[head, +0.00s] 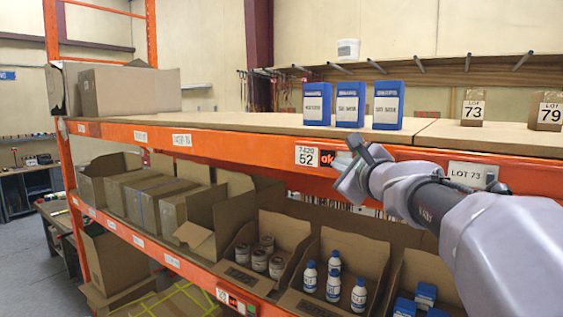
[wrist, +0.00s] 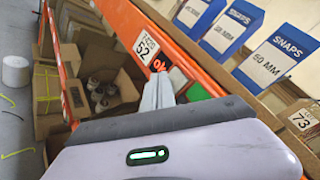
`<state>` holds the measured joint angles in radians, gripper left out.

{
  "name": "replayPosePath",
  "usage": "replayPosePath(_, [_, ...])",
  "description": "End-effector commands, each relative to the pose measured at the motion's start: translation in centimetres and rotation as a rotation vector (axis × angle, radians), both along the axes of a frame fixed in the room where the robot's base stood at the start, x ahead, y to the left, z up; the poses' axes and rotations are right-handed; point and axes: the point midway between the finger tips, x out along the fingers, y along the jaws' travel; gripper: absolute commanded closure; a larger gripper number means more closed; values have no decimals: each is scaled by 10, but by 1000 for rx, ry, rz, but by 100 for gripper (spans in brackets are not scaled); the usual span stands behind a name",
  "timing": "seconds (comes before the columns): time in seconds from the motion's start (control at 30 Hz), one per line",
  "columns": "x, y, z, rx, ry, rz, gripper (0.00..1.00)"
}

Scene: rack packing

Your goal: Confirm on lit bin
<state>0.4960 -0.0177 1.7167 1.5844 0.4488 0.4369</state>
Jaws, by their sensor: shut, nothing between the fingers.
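A red "ok" display (head: 328,161) sits on the orange shelf beam beside a white label reading 7420 52 (head: 306,156). In the wrist view the display (wrist: 158,63) and label (wrist: 145,47) lie just beyond my fingers, with a green patch (wrist: 196,92) to their right. My gripper (head: 346,163) is shut and empty, with its fingertips close in front of the beam, at the right of the display. It also shows in the wrist view (wrist: 158,90). I cannot tell whether the fingertips touch the unit. They hide part of it.
Blue boxes (head: 350,104) stand on the upper shelf, with small brown cartons (head: 473,108) to the right. Below are open cardboard bins with jars (head: 277,267), white bottles (head: 333,287) and blue boxes (head: 425,294). Another red display (head: 233,301) is on the lower beam.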

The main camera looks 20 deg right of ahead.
Motion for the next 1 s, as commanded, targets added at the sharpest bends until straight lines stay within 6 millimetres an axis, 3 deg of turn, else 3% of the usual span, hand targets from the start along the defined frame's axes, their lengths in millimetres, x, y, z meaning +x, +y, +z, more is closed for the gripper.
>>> replayPosePath(0.6, [-30,38,0,-1,0,0,100])
replayPosePath(1.0, [-31,39,0,-1,0,0,100])
